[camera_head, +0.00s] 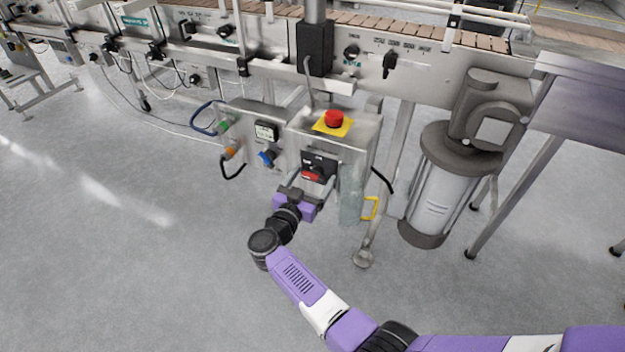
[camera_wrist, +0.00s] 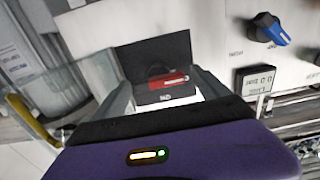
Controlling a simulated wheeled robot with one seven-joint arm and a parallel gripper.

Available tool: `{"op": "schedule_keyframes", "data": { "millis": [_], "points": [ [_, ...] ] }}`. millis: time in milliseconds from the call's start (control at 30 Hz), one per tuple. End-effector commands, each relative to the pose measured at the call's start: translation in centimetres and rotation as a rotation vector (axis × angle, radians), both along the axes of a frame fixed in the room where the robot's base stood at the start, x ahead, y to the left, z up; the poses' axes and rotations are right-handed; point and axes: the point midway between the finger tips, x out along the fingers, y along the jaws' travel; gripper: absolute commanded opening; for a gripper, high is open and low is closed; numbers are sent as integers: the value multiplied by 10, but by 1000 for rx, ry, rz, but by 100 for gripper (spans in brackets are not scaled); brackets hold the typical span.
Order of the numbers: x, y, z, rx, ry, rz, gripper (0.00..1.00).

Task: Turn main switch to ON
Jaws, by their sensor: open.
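The main switch is a red handle (camera_head: 312,176) on a black plate (camera_head: 320,162), on the front of a steel control box below the conveyor. In the wrist view the red handle (camera_wrist: 170,81) lies nearly level across the black plate (camera_wrist: 152,52), slightly tilted. My gripper (camera_head: 304,187) is open, right in front of the switch. In the wrist view its two fingers stand to either side of the handle, with gaps visible. I cannot tell whether either finger touches it. The ON and OFF marks are too small to read.
A red emergency button (camera_head: 334,119) on a yellow plate sits on top of the box. Left of the switch are a blue knob (camera_head: 267,158) and a small display (camera_head: 265,131). A yellow handle (camera_head: 370,208) and a large motor (camera_head: 440,180) stand to the right. The floor in front is clear.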

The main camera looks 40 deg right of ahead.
Motion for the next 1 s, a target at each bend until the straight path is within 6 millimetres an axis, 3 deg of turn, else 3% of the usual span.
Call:
{"op": "schedule_keyframes", "data": {
  "millis": [200,500,1000],
  "points": [
    [0,0,0,0,0,0,84],
    [0,0,0,0,0,0,25],
    [-1,0,1,49,-129,0,23]
  ]
}}
